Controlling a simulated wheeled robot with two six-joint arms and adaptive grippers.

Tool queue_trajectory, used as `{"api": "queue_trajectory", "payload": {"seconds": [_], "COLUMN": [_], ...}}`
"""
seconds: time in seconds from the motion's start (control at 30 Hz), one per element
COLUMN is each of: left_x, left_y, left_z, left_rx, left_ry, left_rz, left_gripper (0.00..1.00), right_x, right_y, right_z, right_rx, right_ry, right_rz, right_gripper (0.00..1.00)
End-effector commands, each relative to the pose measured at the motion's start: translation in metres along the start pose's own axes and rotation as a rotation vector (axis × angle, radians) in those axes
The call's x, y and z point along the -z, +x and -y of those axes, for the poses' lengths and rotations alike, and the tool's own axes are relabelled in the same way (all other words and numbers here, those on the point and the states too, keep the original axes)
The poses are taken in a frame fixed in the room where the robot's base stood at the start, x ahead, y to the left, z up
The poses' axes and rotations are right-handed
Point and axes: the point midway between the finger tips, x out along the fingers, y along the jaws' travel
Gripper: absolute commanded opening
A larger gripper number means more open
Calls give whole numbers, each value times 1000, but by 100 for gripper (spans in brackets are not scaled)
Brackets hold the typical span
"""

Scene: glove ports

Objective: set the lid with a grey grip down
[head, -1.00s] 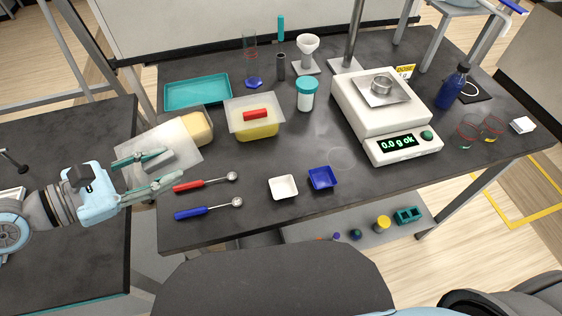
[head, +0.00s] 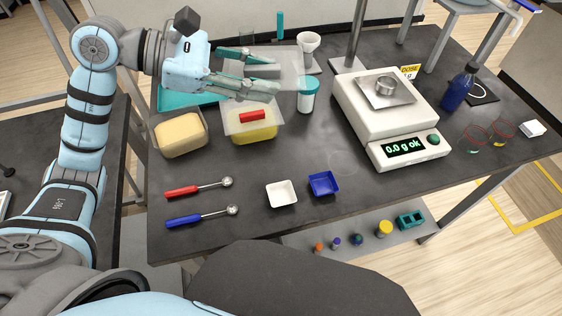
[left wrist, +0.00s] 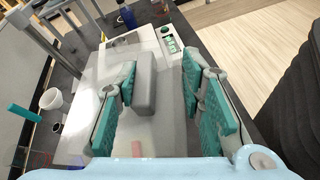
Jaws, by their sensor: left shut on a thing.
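My left gripper (head: 280,70) is shut on the grey grip (left wrist: 147,83) of a flat, clear lid (head: 300,58). An open tub (head: 181,135) with pale yellow contents stands at the left of the table. Beside it a second tub (head: 253,131) wears a lid with a red grip (head: 252,115). My right gripper is not in view.
The teal tray (head: 172,98) is partly hidden by my left gripper. The scale (head: 390,120) stands to the right.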

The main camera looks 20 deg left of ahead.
Motion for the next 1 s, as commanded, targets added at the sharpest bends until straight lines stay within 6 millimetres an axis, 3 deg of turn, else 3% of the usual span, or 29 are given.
{"api": "queue_trajectory", "payload": {"seconds": [0.1,0.17,0.23,0.6,0.9,1.0], "left_x": [-37,-44,-40,75,120,127], "left_y": [-1,-2,1,49,68,71], "left_z": [0,3,7,42,55,56], "left_rx": [87,117,134,135,131,130], "left_ry": [29,34,33,30,32,36], "left_rz": [23,23,23,21,22,21], "left_gripper": [0,0,0,0,0,0], "right_x": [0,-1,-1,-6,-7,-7], "right_y": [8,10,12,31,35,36], "right_z": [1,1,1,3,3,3], "right_rx": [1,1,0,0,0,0], "right_ry": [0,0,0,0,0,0], "right_rz": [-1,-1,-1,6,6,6], "right_gripper": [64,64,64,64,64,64]}}
